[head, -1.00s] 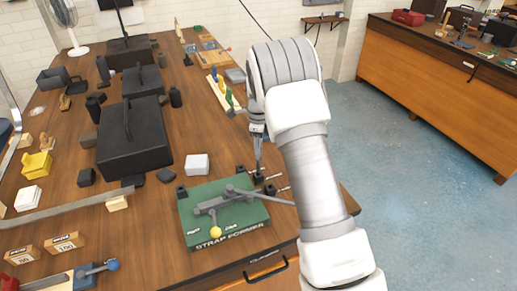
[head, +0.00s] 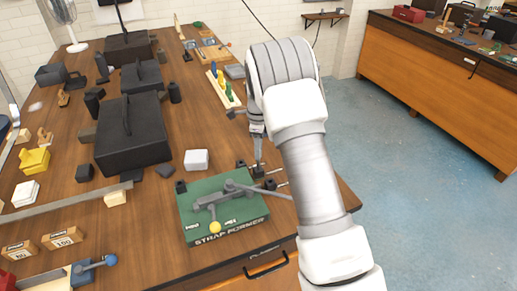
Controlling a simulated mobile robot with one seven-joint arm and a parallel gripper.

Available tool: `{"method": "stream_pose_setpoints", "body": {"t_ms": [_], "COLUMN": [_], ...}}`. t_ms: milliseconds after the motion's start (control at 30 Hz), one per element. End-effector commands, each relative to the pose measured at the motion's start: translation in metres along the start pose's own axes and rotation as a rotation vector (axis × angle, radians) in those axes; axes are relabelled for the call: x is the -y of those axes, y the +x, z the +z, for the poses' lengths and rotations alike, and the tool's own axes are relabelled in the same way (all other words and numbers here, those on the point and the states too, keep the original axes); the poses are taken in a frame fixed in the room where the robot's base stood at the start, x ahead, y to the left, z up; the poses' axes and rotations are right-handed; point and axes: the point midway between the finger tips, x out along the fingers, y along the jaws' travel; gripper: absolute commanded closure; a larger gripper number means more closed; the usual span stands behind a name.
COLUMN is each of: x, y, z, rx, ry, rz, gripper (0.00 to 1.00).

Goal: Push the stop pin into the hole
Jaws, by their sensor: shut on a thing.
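The green strap former board (head: 203,230) lies near the table's front edge. My gripper (head: 258,170) points down at the board's back right corner, by small black blocks with thin metal rods (head: 279,185). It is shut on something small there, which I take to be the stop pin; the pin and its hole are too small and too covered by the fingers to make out. My arm covers the area just right of the board.
A white block (head: 196,160) and a large black case (head: 130,150) stand behind and left of the board. A long grey bar (head: 65,203) lies at the left. Bare tabletop (head: 150,225) shows left of the board.

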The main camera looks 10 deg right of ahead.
Motion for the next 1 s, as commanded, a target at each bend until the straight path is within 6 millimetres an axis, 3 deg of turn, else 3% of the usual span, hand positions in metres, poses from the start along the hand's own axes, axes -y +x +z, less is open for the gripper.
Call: {"method": "stream_pose_setpoints", "body": {"t_ms": [367, 400, 567, 867, 1000], "x": [0.0, 0.0, 0.0, 0.0, 0.001], "y": [0.01, 0.009, 0.009, 0.008, -0.004], "z": [0.0, 0.0, 0.0, 0.0, 0.001], "rx": [0.0, 0.0, 0.0, 0.0, 0.002], "ry": [0.0, 0.0, 0.0, 0.0, 0.0], "rz": [0.0, -0.001, -0.001, -0.001, -0.005], "gripper": [1.0, 0.65, 0.37, 0.37, 0.37]}}
